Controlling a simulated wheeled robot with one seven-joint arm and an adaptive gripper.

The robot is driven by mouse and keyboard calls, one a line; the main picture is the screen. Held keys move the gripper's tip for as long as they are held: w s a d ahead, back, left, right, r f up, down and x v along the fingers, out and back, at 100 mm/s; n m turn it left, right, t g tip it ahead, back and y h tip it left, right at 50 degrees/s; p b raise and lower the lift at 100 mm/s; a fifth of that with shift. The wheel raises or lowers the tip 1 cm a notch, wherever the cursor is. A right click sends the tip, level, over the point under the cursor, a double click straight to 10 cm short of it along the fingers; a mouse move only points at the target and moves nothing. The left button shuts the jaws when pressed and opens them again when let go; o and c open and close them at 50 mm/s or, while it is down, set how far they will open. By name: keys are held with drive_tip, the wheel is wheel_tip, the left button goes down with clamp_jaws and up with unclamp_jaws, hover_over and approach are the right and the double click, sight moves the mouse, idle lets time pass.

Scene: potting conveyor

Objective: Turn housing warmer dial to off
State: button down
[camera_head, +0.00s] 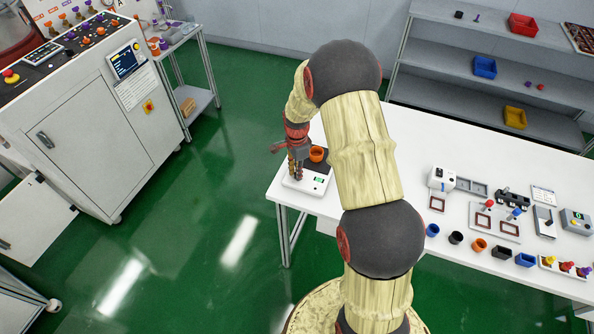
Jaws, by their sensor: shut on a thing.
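A low white device (318,190) with a lit green display stands at the left end of the white table; I take it to be the housing warmer. An orange cup-shaped housing (317,153) sits at its back. My gripper (296,174) points down over the left part of the device, beside the orange housing and apart from the display. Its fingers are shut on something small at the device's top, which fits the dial. The fingers hide the dial, so its setting cannot be read.
The white table (410,150) carries several small cups, fixtures and a grey instrument (575,221) to the right. My arm covers the table's middle-left. A grey shelf (470,95) with coloured bins stands behind. A control cabinet (100,120) is at left, with open green floor between.

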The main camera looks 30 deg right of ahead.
drive_tip(key=n+p, duration=0.1)
drive_tip(key=n, duration=0.6)
drive_tip(key=shift+r, duration=0.1)
drive_tip(key=n, duration=0.4)
drive_tip(key=shift+w, duration=0.1)
drive_tip(key=n, duration=0.3)
drive_tip(key=shift+n, duration=0.3)
drive_tip(key=n+p, duration=0.1)
drive_tip(key=n, duration=1)
drive_tip(key=shift+n, duration=0.4)
drive_tip(key=c, duration=1.7)
unclamp_jaws()
